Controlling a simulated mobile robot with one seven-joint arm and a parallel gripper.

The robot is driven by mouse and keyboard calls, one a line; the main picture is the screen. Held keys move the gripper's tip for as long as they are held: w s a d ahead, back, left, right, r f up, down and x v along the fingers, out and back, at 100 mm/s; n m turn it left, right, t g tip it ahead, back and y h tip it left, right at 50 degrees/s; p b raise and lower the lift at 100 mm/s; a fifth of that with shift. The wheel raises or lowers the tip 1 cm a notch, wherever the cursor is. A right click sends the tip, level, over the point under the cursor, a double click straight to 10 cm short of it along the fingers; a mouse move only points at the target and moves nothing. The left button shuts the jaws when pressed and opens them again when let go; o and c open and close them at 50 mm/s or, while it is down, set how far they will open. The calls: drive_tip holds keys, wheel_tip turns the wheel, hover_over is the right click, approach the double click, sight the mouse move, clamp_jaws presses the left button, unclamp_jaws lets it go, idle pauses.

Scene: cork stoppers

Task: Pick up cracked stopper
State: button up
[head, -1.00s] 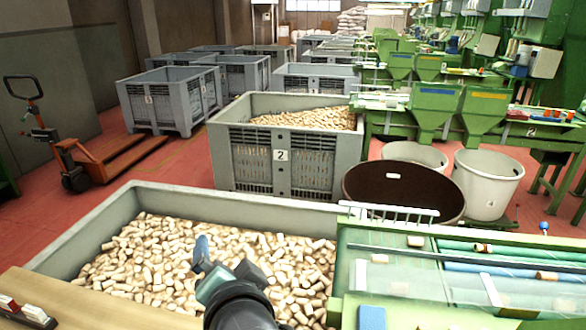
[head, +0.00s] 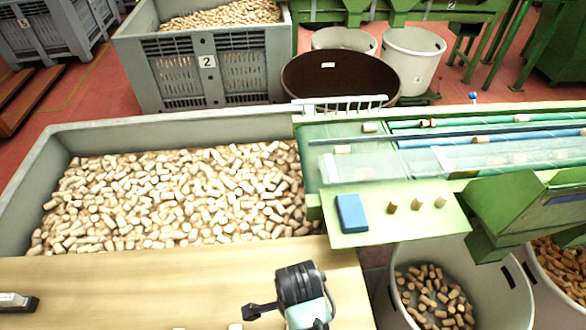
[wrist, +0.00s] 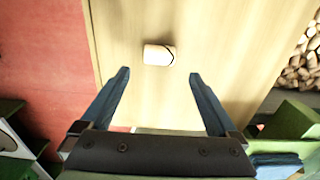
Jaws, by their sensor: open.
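A pale stopper (wrist: 158,55) with a dark curved line near its right end lies on its side on the wooden board (wrist: 215,35) in the wrist view. The line looks like a crack. My gripper (wrist: 158,75) is open and empty, its two blue fingers spread wider than the stopper. The stopper shows just beyond the fingertips, between their lines and not touched. In the head view my gripper (head: 305,314) is over the board at the bottom edge, its fingertips mostly hidden. A stopper (head: 236,327) is cut off by that edge; I cannot tell if it is the same one.
A grey bin full of stoppers (head: 60,142) lies behind the board. A green ledge (head: 375,232) to the right holds a blue block (head: 352,212) and three stoppers. A white tub (head: 480,275) stands below it.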

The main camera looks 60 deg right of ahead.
drive_tip(key=shift+a+f, duration=0.15)
drive_tip(key=shift+f, duration=2.6)
drive_tip(key=shift+c, duration=0.3)
drive_tip(key=c, duration=1.3)
